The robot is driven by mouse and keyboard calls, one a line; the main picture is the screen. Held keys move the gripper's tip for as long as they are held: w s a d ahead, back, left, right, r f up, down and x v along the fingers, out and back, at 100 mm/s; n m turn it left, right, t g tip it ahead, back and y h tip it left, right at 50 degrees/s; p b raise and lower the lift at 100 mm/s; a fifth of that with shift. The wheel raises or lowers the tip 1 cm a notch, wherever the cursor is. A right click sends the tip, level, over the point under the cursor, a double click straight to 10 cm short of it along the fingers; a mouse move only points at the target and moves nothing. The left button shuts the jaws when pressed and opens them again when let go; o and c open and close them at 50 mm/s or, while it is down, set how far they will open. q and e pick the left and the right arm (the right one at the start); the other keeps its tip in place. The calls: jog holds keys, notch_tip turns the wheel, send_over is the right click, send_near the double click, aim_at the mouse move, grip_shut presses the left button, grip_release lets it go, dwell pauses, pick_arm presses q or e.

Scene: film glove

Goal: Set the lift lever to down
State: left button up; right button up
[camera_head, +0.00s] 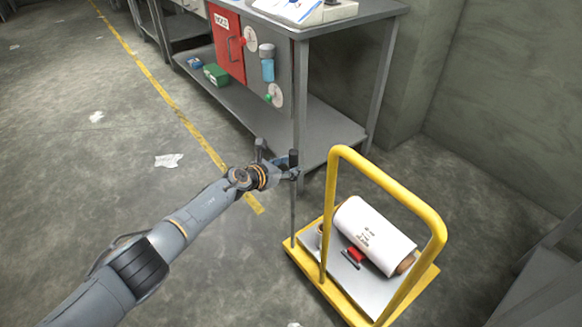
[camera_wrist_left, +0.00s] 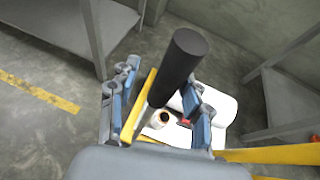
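The lift lever (camera_head: 293,158) is a thin upright rod with a black grip, standing at the left corner of the yellow cart (camera_head: 425,285). In the left wrist view its black grip (camera_wrist_left: 180,65) rises large and tilted between the two fingers. My left gripper (camera_head: 279,172) is at the lever's upper part, its arm coming from the lower left. In the wrist view my gripper (camera_wrist_left: 160,108) is open, one finger on each side of the lever, with gaps visible. I cannot tell whether any part touches the rod. My right gripper is not in view.
The cart's yellow handrail (camera_head: 335,215) stands just right of the lever. A white film roll (camera_head: 372,232) and a small red object (camera_head: 355,254) lie on its deck. A grey workbench (camera_head: 345,20) with a red cabinet (camera_head: 227,42) stands behind. Floor on the left is mostly clear.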

pick_arm(q)
jog(key=shift+s+d, duration=0.15)
jog(key=v, duration=1.2)
dwell(0.5)
jog(key=shift+f, duration=0.15)
